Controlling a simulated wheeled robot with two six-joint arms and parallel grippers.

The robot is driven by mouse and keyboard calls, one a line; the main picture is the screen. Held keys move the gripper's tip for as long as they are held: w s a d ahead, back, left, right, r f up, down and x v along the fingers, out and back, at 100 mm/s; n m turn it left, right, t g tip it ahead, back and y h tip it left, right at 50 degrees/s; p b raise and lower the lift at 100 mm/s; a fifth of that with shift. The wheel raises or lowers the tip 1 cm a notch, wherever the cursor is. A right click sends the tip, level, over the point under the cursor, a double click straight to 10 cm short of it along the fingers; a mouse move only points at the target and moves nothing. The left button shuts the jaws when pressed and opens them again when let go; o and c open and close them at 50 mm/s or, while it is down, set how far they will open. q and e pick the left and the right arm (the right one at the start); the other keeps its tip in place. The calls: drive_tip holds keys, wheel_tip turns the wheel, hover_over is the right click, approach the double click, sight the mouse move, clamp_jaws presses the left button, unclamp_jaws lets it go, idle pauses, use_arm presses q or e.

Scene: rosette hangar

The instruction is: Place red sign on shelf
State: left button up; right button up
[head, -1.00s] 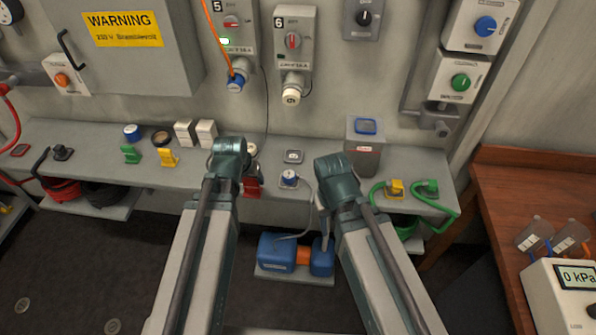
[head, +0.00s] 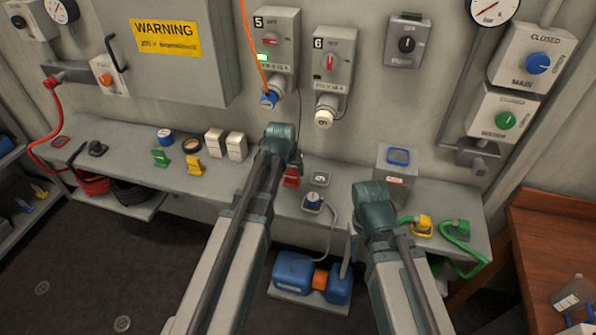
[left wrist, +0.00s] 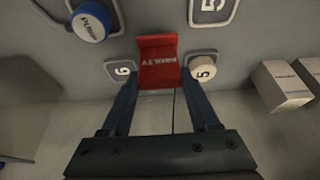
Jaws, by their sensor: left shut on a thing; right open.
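Whether the sign touches the shelf cannot be told. In the head view my left gripper (head: 284,165) is mostly hidden behind its own wrist. My right gripper (head: 347,258) is open and empty, low in front of the shelf's right part, its fingers mostly hidden.
A grey bin (head: 396,168) and a green cable (head: 460,240) are further right. A blue machine (head: 312,277) sits below.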

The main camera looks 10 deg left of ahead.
sight(294, 172)
use_arm(q)
drive_tip(key=shift+w+f, duration=0.1)
drive_tip(key=shift+w, duration=0.85)
drive_tip(key=b+x, duration=0.3)
drive_tip(key=shift+s+f, duration=0.2)
drive_tip(key=shift+s, duration=0.05)
drive_tip(key=shift+f+b, duration=0.2)
drive_tip(key=shift+b, duration=0.1)
drive_tip(key=shift+f, duration=0.2)
drive_tip(key=o, duration=1.4)
drive_tip(key=shift+r, duration=0.1)
drive_tip(key=shift+c, duration=0.2)
drive_tip(key=shift+r, duration=0.1)
